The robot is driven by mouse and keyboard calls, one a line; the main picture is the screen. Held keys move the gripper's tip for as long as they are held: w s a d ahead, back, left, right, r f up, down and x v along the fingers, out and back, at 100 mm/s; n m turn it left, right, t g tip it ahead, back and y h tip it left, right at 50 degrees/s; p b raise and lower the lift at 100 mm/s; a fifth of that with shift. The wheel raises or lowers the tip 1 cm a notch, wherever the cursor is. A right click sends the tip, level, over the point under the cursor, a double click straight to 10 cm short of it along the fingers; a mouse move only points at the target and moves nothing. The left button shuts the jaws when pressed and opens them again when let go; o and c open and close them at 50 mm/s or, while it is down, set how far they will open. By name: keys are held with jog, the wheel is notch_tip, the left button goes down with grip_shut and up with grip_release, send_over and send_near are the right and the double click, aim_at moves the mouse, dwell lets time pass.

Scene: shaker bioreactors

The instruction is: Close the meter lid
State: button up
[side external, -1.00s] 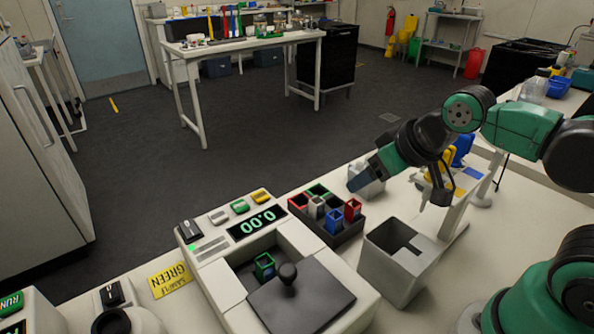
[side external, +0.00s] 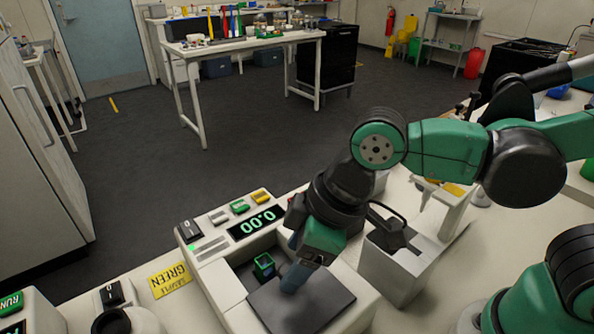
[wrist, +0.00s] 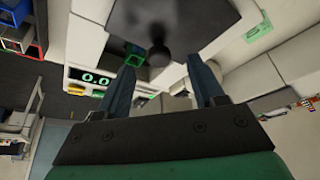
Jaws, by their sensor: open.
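The meter (side external: 232,290) is a white box with a lit display reading 0.00. Its dark grey lid (side external: 325,302) is slid toward the near side, leaving the well partly uncovered. A green cuvette (side external: 264,264) stands in the open well. In the wrist view the round black knob (wrist: 158,52) lies ahead of the gap between the two fingers of my gripper (wrist: 162,84). The fingers are apart with nothing between them. Whether they are level with the knob is unclear.
A white open bin (side external: 385,272) stands right of the meter. The coloured cuvette rack is mostly hidden behind my arm; part of it shows at the wrist view's upper left. A yellow GREEN sample label (side external: 170,280) lies left of the meter. Buttons (side external: 239,206) line the meter's back.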

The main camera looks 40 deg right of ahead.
jog(key=shift+x, duration=0.9)
grip_shut()
dwell(0.9)
